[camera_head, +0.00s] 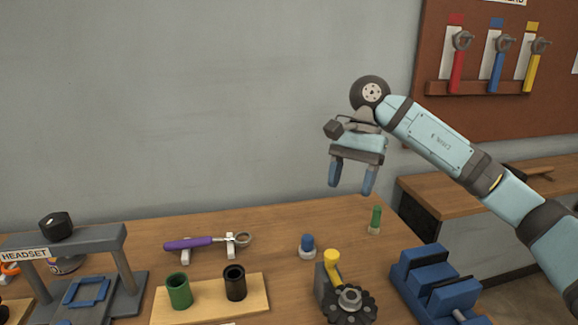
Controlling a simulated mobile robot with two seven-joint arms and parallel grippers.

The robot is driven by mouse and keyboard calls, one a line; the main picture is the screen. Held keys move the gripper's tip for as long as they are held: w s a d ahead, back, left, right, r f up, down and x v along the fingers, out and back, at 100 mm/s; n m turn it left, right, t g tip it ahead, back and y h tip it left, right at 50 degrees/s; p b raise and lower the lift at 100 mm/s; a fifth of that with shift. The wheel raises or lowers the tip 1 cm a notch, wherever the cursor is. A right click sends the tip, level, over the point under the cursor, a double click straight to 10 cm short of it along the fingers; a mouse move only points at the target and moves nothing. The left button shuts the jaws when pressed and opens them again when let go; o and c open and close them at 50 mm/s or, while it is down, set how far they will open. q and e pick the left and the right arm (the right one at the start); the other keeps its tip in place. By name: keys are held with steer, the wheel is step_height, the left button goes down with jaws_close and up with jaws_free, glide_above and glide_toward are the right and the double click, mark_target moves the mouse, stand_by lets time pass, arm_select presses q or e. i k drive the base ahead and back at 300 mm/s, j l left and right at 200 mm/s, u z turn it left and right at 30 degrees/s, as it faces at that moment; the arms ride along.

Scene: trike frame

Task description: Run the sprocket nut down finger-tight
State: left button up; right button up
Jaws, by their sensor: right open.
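The sprocket (358,310) is a dark toothed wheel at the front of the bench, on a dark unit with a yellow-topped post. A grey nut (349,297) sits at its centre; how far down it is threaded I cannot tell. My right gripper (350,188) hangs above the bench, pointing down, with its two blue fingers apart and nothing between them. It is well above and behind the sprocket, touching nothing. My left gripper is not in view.
A blue vise (424,278) stands right of the sprocket. A blue-capped piece (307,245) and a green one (375,220) stand behind it. A purple-handled wrench (195,243) lies on rests. Green and black cups and the headset stand (119,236) are at left.

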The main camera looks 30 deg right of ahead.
mark_target(349, 300)
steer(key=k, duration=1)
